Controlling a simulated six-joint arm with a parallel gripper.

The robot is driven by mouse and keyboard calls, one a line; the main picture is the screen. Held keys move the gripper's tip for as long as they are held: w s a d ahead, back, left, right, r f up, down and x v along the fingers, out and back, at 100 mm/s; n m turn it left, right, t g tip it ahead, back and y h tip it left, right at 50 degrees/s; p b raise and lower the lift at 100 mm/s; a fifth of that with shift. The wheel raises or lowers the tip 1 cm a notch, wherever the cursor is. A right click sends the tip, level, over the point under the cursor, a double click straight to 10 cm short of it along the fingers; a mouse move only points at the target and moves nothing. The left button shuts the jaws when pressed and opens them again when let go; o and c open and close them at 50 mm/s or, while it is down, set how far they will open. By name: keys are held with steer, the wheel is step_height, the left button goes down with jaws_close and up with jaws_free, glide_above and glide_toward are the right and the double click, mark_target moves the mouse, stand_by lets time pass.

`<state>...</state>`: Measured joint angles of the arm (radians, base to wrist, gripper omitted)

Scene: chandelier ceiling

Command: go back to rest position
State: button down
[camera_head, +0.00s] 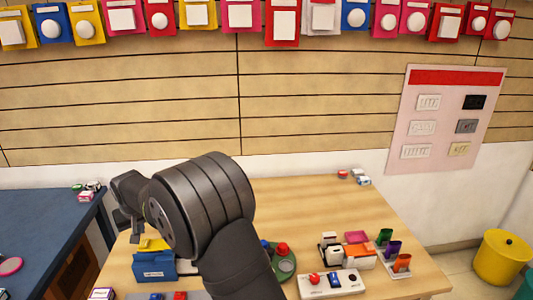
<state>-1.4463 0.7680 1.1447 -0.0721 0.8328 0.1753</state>
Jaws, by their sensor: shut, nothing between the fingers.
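My dark grey arm rises from the bottom middle of the view. My gripper (136,236) hangs at its left end, above the back left part of the wooden table (300,205). The gripper is small and partly dark in this view. It is shut with nothing seen in it. It is just above and left of a blue box with a yellow part (155,266); I cannot tell how far apart they are in depth. My arm hides part of the table's middle.
A green round item with red pieces (282,264), a white button panel (331,284), an orange-and-white box (357,257) and several coloured cups (393,249) stand on the table's right. Small items (355,176) lie at the back. A blue-topped table (45,230) is left.

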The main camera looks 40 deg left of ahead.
mark_target(145, 240)
steer(key=shift+w+d+f, duration=0.1)
steer(key=shift+f, duration=1.75)
steer(key=c, duration=0.8)
jaws_free()
steer(key=o, duration=0.4)
steer(key=shift+w+r, duration=0.1)
steer(key=shift+r, duration=0.05)
steer(key=shift+c, duration=0.2)
steer(key=o, duration=0.4)
steer(key=w+d+r+m, duration=0.1)
steer(key=d+r, duration=0.1)
steer(key=r, duration=0.1)
steer(key=w+d+r+m, duration=0.1)
steer(key=w+d+r, duration=0.1)
steer(key=w+d+r+m, duration=0.1)
steer(key=w+d+r, duration=0.1)
steer(key=d+r, duration=0.1)
steer(key=shift+w+r+g, duration=0.15)
steer(key=shift+r+g, duration=0.15)
steer(key=shift+g, duration=0.1)
steer(key=shift+o, duration=0.2)
steer(key=w+d+r+m+g, duration=0.2)
steer(key=w+d+r+m, duration=0.1)
steer(key=d+r, duration=0.65)
steer(key=x, duration=1)
steer(key=shift+f, duration=0.45)
